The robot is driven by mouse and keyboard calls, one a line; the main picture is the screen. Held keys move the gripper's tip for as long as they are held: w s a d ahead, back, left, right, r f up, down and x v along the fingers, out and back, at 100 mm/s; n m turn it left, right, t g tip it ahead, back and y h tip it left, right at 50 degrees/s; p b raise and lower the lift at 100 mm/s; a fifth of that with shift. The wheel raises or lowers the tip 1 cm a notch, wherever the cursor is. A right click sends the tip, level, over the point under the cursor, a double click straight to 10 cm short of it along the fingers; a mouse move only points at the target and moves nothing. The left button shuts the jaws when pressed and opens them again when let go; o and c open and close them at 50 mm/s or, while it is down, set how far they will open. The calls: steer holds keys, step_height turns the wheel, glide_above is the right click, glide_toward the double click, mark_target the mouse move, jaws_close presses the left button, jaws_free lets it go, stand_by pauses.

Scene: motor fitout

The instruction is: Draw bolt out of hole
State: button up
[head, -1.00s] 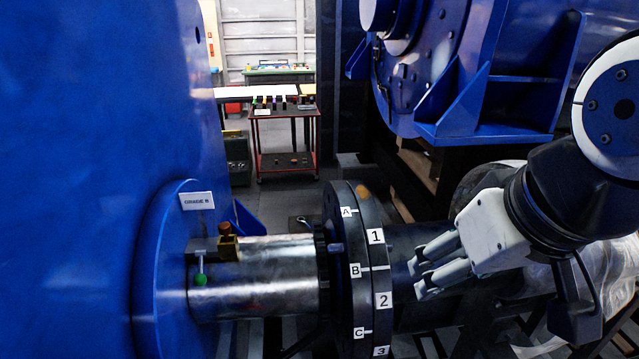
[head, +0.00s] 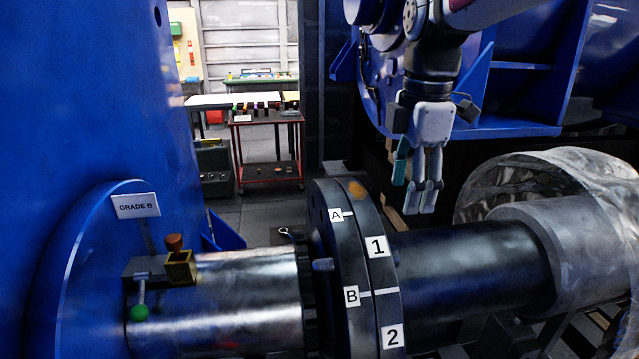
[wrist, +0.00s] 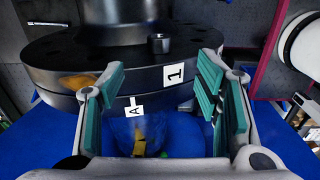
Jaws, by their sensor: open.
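The dark coupling (head: 352,275) has two flanges face to face, labelled A, B and 1, 2. In the wrist view a dark, round bolt end (wrist: 160,43) stands up from the face of the flange marked 1. In the head view a short grey pin-like bolt end (head: 322,265) sticks out of the left flange's face. My gripper (head: 422,198) points down, above and to the right of the coupling. In the wrist view my gripper (wrist: 160,85) is open, its teal pads apart and empty, with the flange rims beyond and between them.
The blue housing (head: 60,120) with a GRADE B plate (head: 136,205) fills the left. A brass block with a brown knob (head: 178,262) and a green-tipped lever (head: 138,312) sit by the shaft. A red cart (head: 268,150) stands behind. Blue machinery (head: 510,90) is behind my arm.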

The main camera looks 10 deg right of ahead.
mark_target(396, 249)
steer(key=f, duration=0.9)
steer(key=w+f, duration=0.1)
steer(key=f, duration=0.4)
steer(key=shift+p, duration=0.3)
steer(key=shift+r, duration=0.1)
steer(key=shift+c, duration=0.5)
jaws_close()
